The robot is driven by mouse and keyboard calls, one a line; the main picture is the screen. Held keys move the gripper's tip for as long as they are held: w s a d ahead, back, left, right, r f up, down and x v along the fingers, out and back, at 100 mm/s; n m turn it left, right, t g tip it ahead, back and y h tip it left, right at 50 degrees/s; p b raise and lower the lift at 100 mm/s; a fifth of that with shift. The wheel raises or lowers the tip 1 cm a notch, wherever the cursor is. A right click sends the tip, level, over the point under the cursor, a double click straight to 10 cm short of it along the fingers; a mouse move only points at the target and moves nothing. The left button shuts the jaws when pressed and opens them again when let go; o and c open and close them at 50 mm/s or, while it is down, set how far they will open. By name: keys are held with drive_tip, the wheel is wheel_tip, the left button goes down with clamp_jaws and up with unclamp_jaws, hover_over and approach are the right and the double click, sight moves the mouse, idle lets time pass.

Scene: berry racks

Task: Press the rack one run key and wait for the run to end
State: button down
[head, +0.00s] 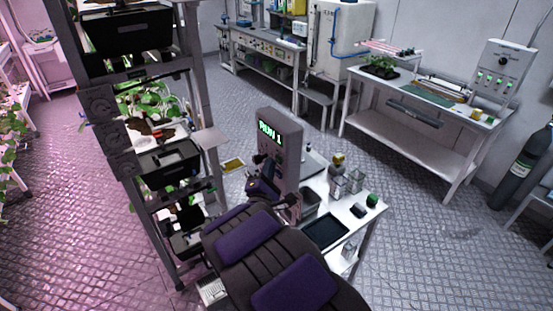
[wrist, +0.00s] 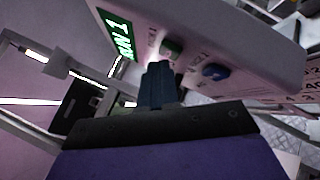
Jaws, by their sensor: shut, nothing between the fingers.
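On the box's face, the wrist view shows a green key (wrist: 172,47) and a blue key (wrist: 216,72), with labels too small to read surely. My gripper (wrist: 158,68) is shut and empty, its tips right by the green key. I cannot tell whether they touch it. In the head view my gripper (head: 259,165) is at the box's left face, partly hidden by my arm.
A tall dark rack (head: 103,105) with black trays and plants stands close on the left. The white bench (head: 370,218) holds a dark tray (head: 325,231), glass jars and a green-topped item (head: 372,200). The floor to the right is open.

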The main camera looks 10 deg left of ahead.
drive_tip(key=shift+s+a, duration=0.3)
drive_tip(key=shift+s, duration=0.05)
drive_tip(key=s+a+p, duration=0.3)
drive_tip(key=shift+s+a, duration=0.15)
drive_tip(key=shift+s, duration=0.25)
idle(0.9)
